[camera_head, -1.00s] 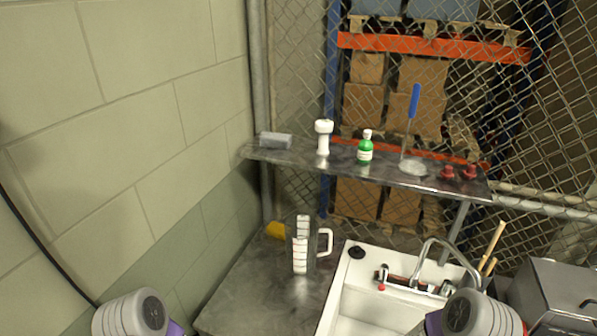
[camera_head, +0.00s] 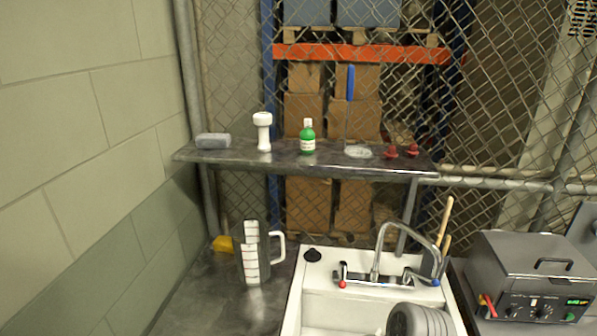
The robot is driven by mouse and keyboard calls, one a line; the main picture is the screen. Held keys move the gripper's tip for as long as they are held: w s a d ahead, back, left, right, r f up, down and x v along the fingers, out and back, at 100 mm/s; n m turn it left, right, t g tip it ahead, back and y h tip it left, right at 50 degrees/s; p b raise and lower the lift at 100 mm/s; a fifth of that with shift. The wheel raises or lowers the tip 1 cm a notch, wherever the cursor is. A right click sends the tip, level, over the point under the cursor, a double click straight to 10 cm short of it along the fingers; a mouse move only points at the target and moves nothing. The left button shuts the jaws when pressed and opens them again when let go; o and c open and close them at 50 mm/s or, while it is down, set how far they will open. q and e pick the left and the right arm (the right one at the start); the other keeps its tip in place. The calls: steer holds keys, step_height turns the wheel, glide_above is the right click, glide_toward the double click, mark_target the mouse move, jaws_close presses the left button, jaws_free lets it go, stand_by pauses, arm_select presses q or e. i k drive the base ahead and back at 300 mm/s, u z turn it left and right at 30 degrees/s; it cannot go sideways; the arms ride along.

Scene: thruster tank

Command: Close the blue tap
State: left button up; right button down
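The blue tap (camera_head: 435,282) is the right handle of the sink's faucet, marked with a small blue dot. Whether it is open or closed is too small to tell. The red-marked tap (camera_head: 342,284) is at the left end of the same faucet, and the curved spout (camera_head: 379,240) rises between them. The fingers of both my grippers are out of view.
The white sink (camera_head: 291,318) stands on a metal counter (camera_head: 203,290). A measuring jug (camera_head: 251,255) stands left of it. A grey heated box (camera_head: 530,275) is to the right, and wooden handles (camera_head: 447,225) stand behind the blue tap. A shelf (camera_head: 240,157) with bottles spans above.

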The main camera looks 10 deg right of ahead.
mark_target(408, 271)
steer(key=z, duration=1.35)
